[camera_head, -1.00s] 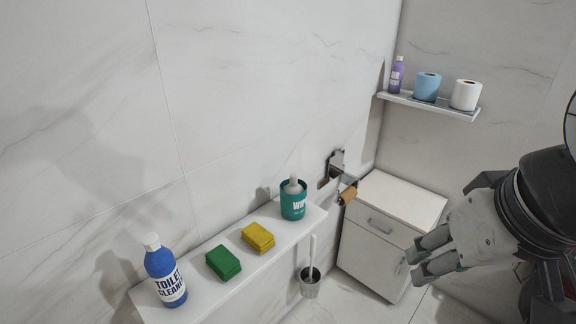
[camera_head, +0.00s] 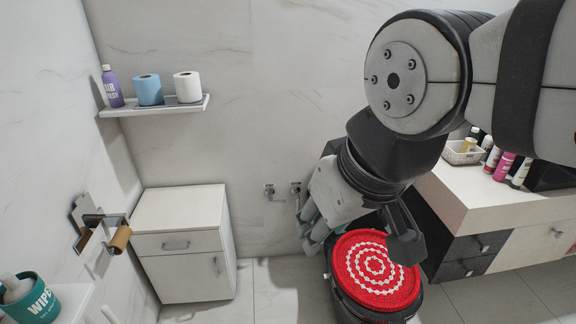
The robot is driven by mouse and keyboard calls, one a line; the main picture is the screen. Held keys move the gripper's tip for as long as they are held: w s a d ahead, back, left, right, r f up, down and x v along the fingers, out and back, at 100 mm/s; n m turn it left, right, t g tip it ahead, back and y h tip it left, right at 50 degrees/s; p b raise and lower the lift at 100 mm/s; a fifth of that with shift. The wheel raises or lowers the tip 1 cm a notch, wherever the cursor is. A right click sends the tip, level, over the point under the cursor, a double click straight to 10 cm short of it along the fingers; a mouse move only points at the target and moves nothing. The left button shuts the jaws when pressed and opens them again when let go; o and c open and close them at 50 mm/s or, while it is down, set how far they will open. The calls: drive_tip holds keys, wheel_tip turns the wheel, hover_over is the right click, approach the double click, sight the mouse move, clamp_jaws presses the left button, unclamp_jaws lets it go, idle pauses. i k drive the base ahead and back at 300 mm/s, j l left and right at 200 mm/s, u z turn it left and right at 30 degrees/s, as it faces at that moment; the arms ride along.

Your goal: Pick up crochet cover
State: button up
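The crochet cover (camera_head: 372,272) is a round red disc with white rings. It lies flat on top of a dark round container (camera_head: 352,308) on the floor, right of centre. A part of my arm overlaps the cover's right edge.
A white cabinet (camera_head: 182,250) stands left by the wall, below a shelf (camera_head: 150,108) with a purple bottle and two rolls. A vanity counter (camera_head: 500,200) with several bottles is at right. Wall valves (camera_head: 270,192) sit behind my gripper. Floor left of the container is clear.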

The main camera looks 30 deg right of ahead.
sight(362, 265)
drive_tip(key=z, duration=1.2)
drive_tip(key=k+l+u, duration=0.2)
drive_tip(key=l, duration=0.25)
drive_tip(key=l+u, duration=0.15)
drive_tip(key=l, duration=0.3)
drive_tip(key=k+l+u, duration=0.2)
drive_tip(key=l, duration=0.2)
drive_tip(key=i, duration=0.05)
